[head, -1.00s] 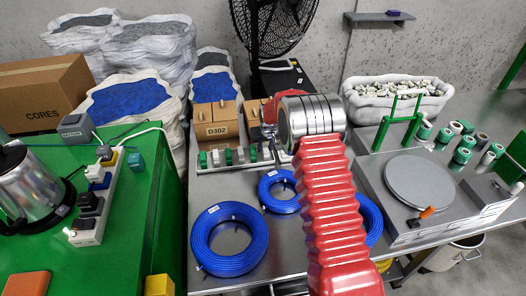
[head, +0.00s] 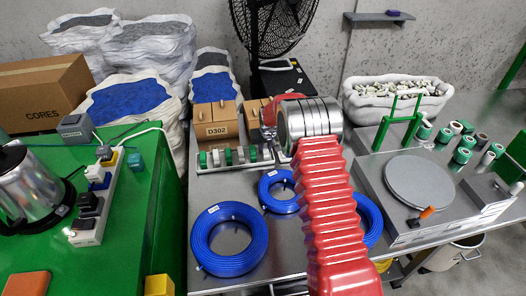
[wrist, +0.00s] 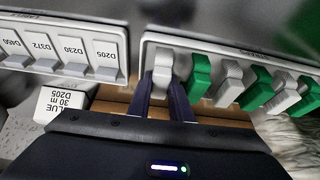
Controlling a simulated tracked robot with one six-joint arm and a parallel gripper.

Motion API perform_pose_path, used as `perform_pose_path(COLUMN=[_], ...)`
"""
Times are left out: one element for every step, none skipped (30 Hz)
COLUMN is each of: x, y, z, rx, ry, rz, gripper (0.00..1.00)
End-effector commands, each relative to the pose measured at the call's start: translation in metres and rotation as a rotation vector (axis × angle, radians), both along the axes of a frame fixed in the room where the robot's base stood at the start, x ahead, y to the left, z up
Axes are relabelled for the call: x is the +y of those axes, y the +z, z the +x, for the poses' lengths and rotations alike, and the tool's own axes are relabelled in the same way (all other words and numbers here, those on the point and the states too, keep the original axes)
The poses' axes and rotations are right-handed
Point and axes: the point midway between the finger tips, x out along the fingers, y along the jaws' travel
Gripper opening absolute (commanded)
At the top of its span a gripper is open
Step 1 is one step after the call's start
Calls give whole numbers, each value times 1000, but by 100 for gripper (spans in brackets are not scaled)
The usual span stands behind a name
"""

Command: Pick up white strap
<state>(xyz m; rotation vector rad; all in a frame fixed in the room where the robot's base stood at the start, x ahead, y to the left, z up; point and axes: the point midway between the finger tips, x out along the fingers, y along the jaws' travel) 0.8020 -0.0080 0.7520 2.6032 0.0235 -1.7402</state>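A white strap (wrist: 162,68) hangs at the left end of a row of alternating white and green straps in the wrist view. My gripper (wrist: 161,88) has one dark finger on each side of this strap, close to its sides. I cannot tell whether the fingers press on it. In the head view the strap row (head: 228,156) stands on the middle table, and my gripper's fingers are hidden behind my red and silver arm, by the row's right end. Other white straps (wrist: 230,83) hang to the right in the wrist view, between green straps (wrist: 200,76).
Blue cable coils (head: 229,239) lie on the table (head: 290,246) in front of the row. Cardboard boxes (head: 215,122) stand behind it. A round grey plate (head: 419,183) on a grey base and a tub of pale pieces (head: 397,101) are to the right.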

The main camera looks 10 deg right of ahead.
Motion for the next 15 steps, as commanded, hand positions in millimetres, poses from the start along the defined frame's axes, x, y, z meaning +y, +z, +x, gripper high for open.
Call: perform_pose_path(x=[0,0,0,0,0,0,0,0,0,0,0,0,1,1,1], y=[0,0,0,0,0,0,0,0,0,0,0,1,2,3,6], z=[0,0,0,0,0,0,0,0,0,0,0,0,0,0,1], rx=[0,0,0,0,0,0,0,0,0,0,0,-1,-1,-1,-2], ry=[0,0,0,0,0,0,0,0,0,0,0,0,1,1,1], rz=[0,0,0,0,0,0,0,0,0,0,0,0,0,0,0], gripper=[7,5,2,0,0,0,0,0,0,0,0,0,0,0,0])
